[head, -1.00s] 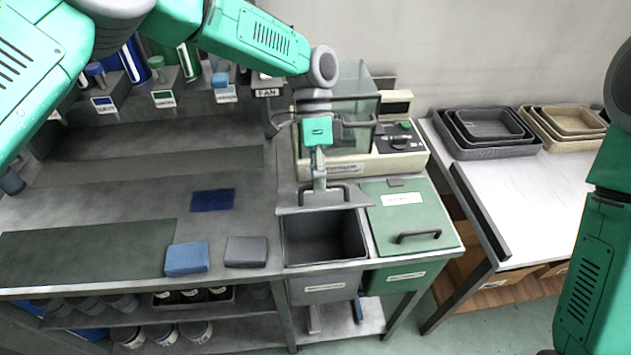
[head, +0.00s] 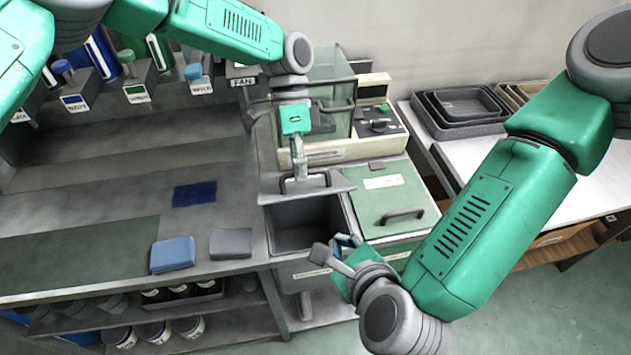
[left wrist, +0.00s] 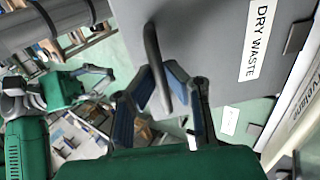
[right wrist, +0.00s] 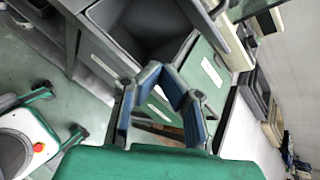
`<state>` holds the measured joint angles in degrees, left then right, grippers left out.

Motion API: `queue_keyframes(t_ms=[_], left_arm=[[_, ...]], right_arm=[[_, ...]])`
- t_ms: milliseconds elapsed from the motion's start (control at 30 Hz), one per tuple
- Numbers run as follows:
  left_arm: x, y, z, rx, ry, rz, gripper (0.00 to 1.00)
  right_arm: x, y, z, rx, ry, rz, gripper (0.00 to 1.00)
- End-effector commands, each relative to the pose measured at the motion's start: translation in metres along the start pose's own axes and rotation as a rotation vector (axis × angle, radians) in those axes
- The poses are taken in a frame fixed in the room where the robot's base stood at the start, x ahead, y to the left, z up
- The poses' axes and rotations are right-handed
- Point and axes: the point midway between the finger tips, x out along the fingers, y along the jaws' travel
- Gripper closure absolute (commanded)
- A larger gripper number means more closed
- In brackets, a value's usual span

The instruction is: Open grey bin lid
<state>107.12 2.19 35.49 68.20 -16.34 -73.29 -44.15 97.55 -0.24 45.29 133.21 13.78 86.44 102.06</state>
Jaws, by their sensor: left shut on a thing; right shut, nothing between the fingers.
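The grey bin lid (head: 318,187) is raised at the back of the grey bin (head: 304,238), whose dark inside is open to view. In the left wrist view the lid (left wrist: 210,50) carries a "DRY WASTE" label and a dark bar handle (left wrist: 152,55). My left gripper (head: 298,178) is shut on that handle; its fingers close around the bar in the left wrist view (left wrist: 160,92). My right gripper (head: 335,250) is shut and empty, close to the front right of the bin opening. The right wrist view shows the bin opening (right wrist: 150,30) beyond its fingers (right wrist: 165,85).
The green bin lid (head: 385,197) beside the grey bin is closed. A glass-fronted machine (head: 335,150) stands behind both. Blue cloths (head: 172,254) and grey cloths (head: 231,243) lie on the counter at left. Nested trays (head: 460,108) sit on the right table.

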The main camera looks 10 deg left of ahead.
Motion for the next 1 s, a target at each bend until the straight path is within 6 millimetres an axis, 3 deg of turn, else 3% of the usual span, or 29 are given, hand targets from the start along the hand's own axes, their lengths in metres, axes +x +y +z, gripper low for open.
queue_keyframes(t_ms=[100,333,467,800,1000], left_arm=[[-0.001,-0.003,-0.003,-0.001,0.012,-0.013,1.0],[-0.001,-0.004,-0.003,-0.001,0.011,-0.013,1.0],[-0.001,-0.004,-0.003,-0.002,0.011,-0.013,1.0],[-0.001,-0.004,-0.002,-0.002,0.011,-0.013,1.0],[-0.001,-0.004,-0.002,-0.002,0.01,-0.013,1.0]], right_arm=[[-0.003,-0.011,0.034,0.279,-0.051,-0.071,1.0],[-0.01,-0.026,0.066,0.582,-0.111,-0.138,1.0],[-0.003,-0.029,0.07,0.623,-0.12,-0.148,1.0],[0.055,-0.039,0.074,0.619,-0.123,-0.149,1.0],[0.08,-0.043,0.075,0.619,-0.121,-0.146,1.0]])
